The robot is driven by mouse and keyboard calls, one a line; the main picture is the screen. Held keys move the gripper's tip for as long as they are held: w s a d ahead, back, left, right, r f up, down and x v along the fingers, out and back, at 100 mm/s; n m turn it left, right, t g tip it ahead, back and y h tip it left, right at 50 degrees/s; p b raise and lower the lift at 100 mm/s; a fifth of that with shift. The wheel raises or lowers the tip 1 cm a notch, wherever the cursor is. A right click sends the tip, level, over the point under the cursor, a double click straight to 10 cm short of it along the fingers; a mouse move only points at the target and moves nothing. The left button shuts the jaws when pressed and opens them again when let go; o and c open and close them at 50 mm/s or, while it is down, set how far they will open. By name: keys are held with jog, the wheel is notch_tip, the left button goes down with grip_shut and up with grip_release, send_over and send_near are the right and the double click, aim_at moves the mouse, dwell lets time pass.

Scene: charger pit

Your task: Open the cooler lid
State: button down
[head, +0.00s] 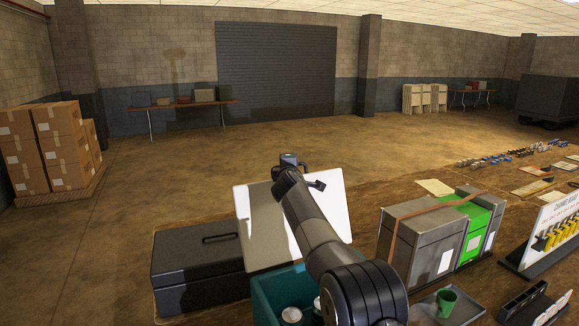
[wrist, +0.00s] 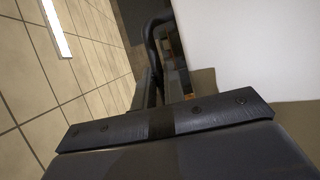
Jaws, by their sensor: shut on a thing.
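The teal cooler (head: 262,292) is at the bottom centre of the head view, with several cans showing inside. Its pale lid (head: 265,215) is swung up and stands steeply tilted at the cooler's back, so the cooler is open. The lid's white face (wrist: 245,40) fills the upper right of the wrist view. My arm crosses in front of the lid and hides part of it and of the cooler. My gripper (wrist: 160,90) is shut on the dark handle (wrist: 151,42) beside the lid; the exact contact is hard to see.
A black case (head: 195,272) stands directly left of the cooler. A grey strapped box (head: 412,245), a green box (head: 482,228) and a tray with a green mug (head: 446,300) are to the right. Open floor lies beyond the table.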

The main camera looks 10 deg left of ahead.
notch_tip(320, 180, up, 3)
jog(key=shift+s+r, duration=0.1)
jog(key=c, duration=1.5)
grip_release()
jog(key=shift+a, duration=0.1)
jog(key=shift+f, duration=0.2)
jog(key=shift+s+f+b, duration=0.1)
jog(key=shift+s+b, duration=0.1)
jog(key=shift+b, duration=0.3)
jog(key=f+b+v, duration=0.1)
jog(key=b+v, duration=0.6)
jog(key=v, duration=0.3)
jog(key=shift+w, duration=0.1)
